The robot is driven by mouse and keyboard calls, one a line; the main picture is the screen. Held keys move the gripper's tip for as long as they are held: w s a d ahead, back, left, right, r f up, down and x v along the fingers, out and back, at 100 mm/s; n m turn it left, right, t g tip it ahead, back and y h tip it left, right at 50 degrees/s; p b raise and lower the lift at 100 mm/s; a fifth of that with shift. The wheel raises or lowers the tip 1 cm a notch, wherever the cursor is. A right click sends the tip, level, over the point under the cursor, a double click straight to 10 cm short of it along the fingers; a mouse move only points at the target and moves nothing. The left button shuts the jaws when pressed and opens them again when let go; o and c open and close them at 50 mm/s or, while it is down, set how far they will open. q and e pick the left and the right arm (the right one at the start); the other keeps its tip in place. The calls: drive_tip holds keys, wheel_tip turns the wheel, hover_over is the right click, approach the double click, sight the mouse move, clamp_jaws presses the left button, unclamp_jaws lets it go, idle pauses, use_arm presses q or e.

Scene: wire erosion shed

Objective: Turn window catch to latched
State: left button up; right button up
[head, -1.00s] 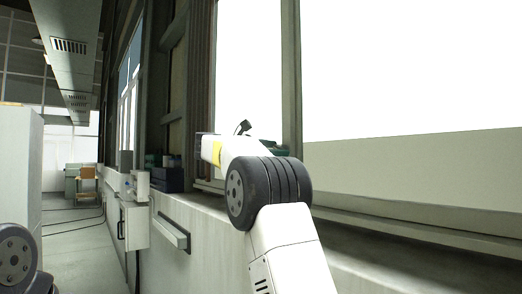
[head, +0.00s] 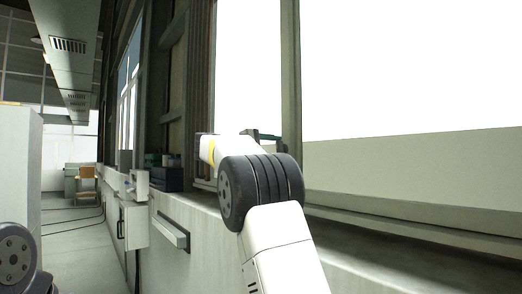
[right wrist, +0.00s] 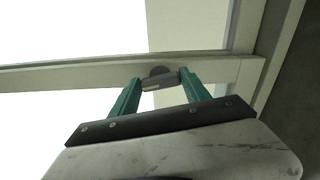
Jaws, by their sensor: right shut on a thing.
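The window catch (right wrist: 158,72) shows in the right wrist view as a dark round pivot with a short grey lever on the pale window frame bar. My right gripper (right wrist: 161,80) has its two green fingers on either side of the lever and is shut on it. In the head view a green finger of my right gripper (head: 266,137) reaches to the window frame post. The catch is hidden behind my right arm there. How far the catch is turned is hard to tell. My left gripper is not in view.
The window frame (head: 291,75) and its sill (head: 400,215) run along the right. A dark blue box (head: 168,179) stands on the ledge beyond my right wrist. A white cabinet (head: 22,170) stands at the left, with open aisle floor between.

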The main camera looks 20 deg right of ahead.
drive_tip(key=shift+f+m, duration=0.1)
drive_tip(key=shift+m, duration=0.9)
drive_tip(key=o, duration=1.4)
drive_tip(key=v, duration=0.8)
